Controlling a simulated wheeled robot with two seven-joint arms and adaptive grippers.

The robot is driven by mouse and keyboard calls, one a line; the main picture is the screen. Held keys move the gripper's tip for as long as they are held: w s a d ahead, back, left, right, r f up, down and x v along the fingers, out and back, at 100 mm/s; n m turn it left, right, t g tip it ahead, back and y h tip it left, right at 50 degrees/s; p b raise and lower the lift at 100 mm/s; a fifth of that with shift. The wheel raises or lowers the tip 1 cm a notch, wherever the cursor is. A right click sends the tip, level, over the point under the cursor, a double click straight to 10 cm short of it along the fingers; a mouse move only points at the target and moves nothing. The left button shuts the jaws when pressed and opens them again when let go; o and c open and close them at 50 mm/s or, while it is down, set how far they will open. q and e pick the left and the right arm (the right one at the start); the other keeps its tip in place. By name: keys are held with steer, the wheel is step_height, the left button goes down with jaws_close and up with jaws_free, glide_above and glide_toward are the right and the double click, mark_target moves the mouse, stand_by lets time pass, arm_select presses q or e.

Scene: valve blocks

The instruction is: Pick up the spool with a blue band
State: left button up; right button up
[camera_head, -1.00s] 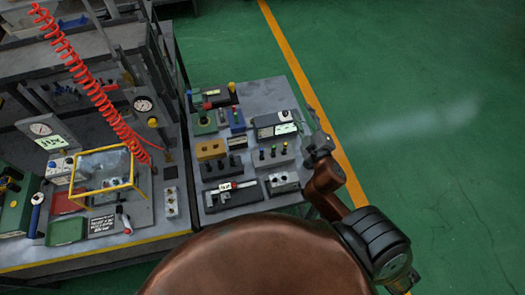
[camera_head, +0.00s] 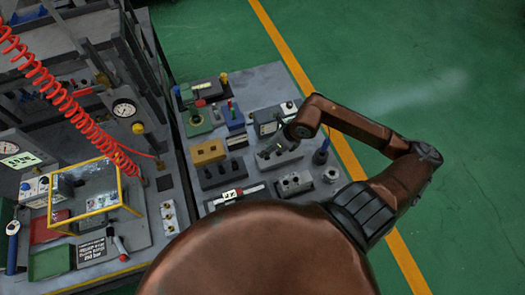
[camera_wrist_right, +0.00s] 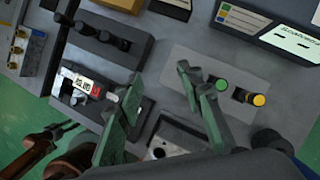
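The grey block (camera_head: 290,158) on the right-hand bench holds small spools. In the wrist view a green-topped spool (camera_wrist_right: 221,86) and a yellow-topped spool (camera_wrist_right: 256,99) stand in this block (camera_wrist_right: 185,60). I cannot make out a blue-banded spool in the block now; a finger covers the block's left part in the wrist view. My right gripper (camera_wrist_right: 160,90) is open above the block, its greenish fingers spread apart. In the head view the gripper is small and dark, beneath the wrist (camera_head: 303,127). My left gripper is not in view.
A black block (camera_head: 217,175) with black spools stands left of the grey block, and a yellow block (camera_head: 207,152) stands behind it. A dark blue upright part (camera_head: 320,156) stands to the right. A caliper-like tool (camera_head: 238,194) lies in front. The left bench carries a yellow-framed box (camera_head: 98,207).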

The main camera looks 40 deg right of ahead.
steer(key=shift+h, duration=0.7)
steer(key=shift+w+d+f+p, duration=0.1)
steer(key=shift+w+d+f, duration=0.3)
steer(key=shift+f, duration=0.95)
steer(key=shift+w+d+f+p, duration=0.2)
steer(key=shift+w+f, duration=0.25)
steer(key=shift+f, duration=0.9)
steer(key=shift+w+d+f+p, duration=0.1)
steer(key=shift+w+d+f, duration=0.3)
steer(key=shift+f, duration=0.95)
steer(key=shift+c, duration=0.4)
jaws_close()
